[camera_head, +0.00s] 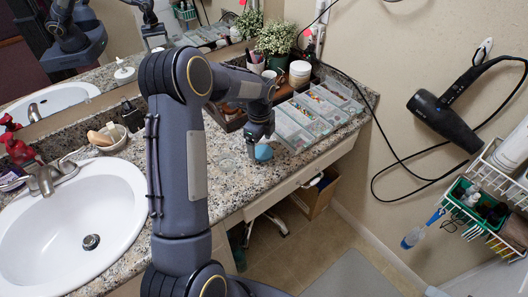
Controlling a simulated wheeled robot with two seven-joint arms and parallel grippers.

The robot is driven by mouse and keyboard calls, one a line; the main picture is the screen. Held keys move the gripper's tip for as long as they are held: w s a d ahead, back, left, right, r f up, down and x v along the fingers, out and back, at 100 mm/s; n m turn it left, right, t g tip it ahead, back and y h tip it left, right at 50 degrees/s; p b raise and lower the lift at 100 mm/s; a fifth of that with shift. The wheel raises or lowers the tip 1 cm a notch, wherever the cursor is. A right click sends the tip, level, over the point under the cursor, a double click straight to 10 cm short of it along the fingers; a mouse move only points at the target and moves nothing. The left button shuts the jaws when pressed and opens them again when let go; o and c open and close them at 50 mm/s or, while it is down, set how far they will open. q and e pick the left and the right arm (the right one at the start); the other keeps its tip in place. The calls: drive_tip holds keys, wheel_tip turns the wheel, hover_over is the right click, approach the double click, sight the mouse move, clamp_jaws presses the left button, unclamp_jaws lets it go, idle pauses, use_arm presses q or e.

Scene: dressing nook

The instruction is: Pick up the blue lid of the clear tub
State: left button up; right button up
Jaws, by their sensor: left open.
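The blue lid (263,153) is a small blue round shape low on the speckled counter (237,180), near its front edge. My left arm comes down in front, and its gripper (260,142) points downward right above the lid, hiding its upper part. The gripper is open; I cannot tell whether its fingers touch the lid. A small clear round thing (226,164), perhaps the clear tub, is on the counter to the left of the lid. My right gripper is not in view.
Clear divided organizer boxes (296,133) stand close to the right of the gripper. A dark tray with jars and a potted plant (276,38) are behind. The sink (75,225) is at left. A hair dryer (445,118) hangs on the right wall.

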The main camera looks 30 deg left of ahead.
use_arm(q)
wheel_tip(320, 180, down, 2)
drive_tip(key=shift+f, duration=0.2)
drive_tip(key=c, duration=1)
drive_tip(key=shift+o, duration=0.2)
drive_tip(key=shift+r, duration=0.1)
